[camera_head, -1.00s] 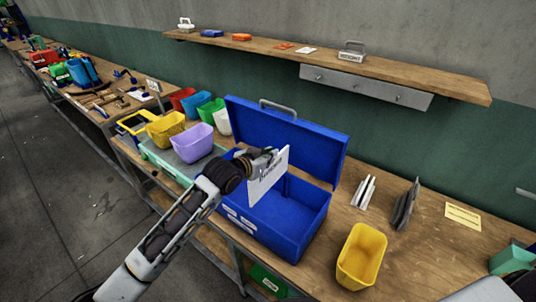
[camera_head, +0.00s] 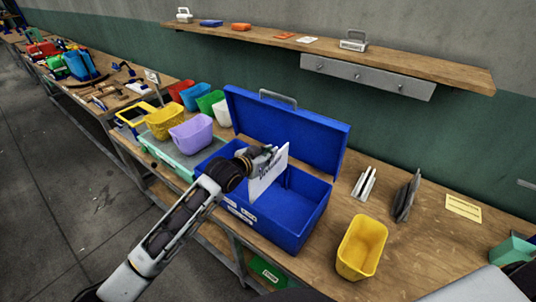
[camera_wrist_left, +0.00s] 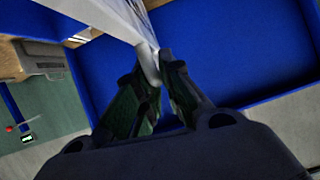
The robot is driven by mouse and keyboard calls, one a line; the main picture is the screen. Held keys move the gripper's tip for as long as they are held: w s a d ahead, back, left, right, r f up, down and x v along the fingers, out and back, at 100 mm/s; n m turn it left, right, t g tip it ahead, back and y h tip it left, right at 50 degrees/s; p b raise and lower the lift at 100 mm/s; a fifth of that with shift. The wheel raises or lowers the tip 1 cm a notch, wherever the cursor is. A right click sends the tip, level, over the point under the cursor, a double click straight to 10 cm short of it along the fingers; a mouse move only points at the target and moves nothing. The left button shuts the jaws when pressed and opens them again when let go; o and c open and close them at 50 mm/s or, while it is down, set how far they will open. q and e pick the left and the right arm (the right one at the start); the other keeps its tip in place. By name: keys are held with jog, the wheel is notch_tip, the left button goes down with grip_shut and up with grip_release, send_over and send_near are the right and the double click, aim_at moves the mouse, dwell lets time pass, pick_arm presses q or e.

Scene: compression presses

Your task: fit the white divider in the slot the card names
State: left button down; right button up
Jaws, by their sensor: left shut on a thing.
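The white divider (camera_head: 267,178), a thin upright panel with dark lettering, is held by my left gripper (camera_head: 262,156) over the open blue box (camera_head: 306,215). The gripper is shut on its upper part. In the left wrist view the divider (camera_wrist_left: 118,16) runs up from the fingertips (camera_wrist_left: 160,66), with the blue interior behind. I cannot tell whether its lower edge is in a slot; the slots are not clear. A yellow card (camera_head: 463,208) lies on the bench at right, its writing too small to read. My right gripper is not in view.
The box's raised lid (camera_head: 290,130) stands behind the divider. A yellow bin (camera_head: 361,247) is right of the box. White pieces (camera_head: 364,184) and dark grey panels (camera_head: 406,196) stand behind it. A lilac bin (camera_head: 191,134) and other bins are left. Bare bench surrounds the card.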

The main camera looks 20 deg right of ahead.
aim_at(268, 168)
pick_arm(q)
jog(key=shift+r, duration=0.1)
dwell(0.3)
jog(key=shift+p, duration=0.4)
dwell(0.8)
jog(key=shift+p, duration=0.65)
dwell(0.7)
jog(key=shift+f, duration=0.4)
dwell(0.4)
jog(key=shift+f+b, duration=0.55)
jog(key=shift+f, duration=0.3)
dwell(0.3)
jog(key=shift+f+b, duration=0.5)
jog(key=shift+f, duration=0.55)
dwell(0.4)
jog(key=shift+f+b, duration=0.6)
jog(key=shift+f, duration=0.65)
dwell(0.4)
